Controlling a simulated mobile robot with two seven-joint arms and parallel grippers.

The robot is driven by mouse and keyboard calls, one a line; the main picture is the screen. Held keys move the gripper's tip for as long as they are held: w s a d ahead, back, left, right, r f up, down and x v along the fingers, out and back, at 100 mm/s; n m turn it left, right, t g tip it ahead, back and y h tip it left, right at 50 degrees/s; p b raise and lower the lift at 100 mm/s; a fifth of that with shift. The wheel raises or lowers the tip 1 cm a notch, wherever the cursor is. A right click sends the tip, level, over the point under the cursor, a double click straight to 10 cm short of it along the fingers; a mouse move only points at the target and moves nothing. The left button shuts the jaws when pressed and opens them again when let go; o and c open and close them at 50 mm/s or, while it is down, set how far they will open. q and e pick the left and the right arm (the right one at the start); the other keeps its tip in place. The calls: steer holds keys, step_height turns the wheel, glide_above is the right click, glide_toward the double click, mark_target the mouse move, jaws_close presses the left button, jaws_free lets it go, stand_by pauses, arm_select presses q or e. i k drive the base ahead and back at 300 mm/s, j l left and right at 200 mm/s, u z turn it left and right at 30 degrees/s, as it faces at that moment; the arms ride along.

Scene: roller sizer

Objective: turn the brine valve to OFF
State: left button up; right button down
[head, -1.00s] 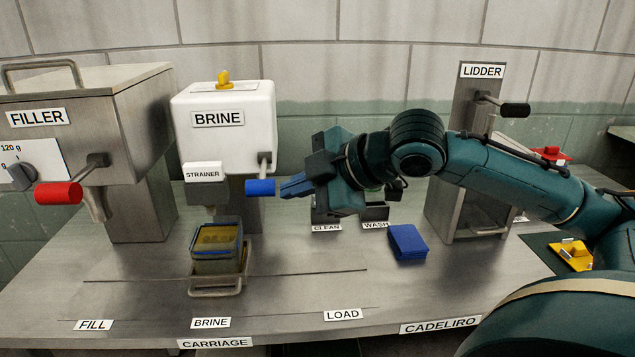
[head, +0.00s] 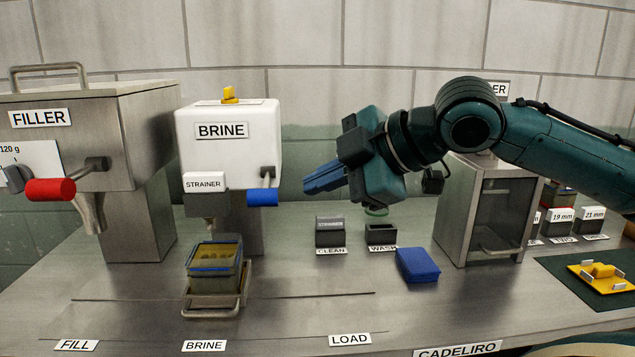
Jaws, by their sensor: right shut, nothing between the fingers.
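The white brine unit (head: 228,150), labelled BRINE, stands at the middle left. A short yellow knob (head: 230,96) sits on its top. A blue-handled lever (head: 262,197) hangs at its right front; I cannot tell which of these two is the valve, and no OFF mark is readable. A tin with yellowish contents (head: 214,262) sits in the metal carriage below the strainer spout. My right gripper (head: 312,182) is shut and empty. Its fingers point left toward the blue handle, with a gap between, touching nothing. My left gripper is not in view.
The filler (head: 75,140) with its red-handled lever (head: 50,190) stands at left. The CLEAN bin (head: 330,232), WASH bin (head: 382,234) and a blue block (head: 417,265) lie below my right arm. The lidder cabinet (head: 495,210) stands right. The counter's front middle is mostly clear.

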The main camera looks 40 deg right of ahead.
mark_target(229, 95)
steer(key=k, duration=1)
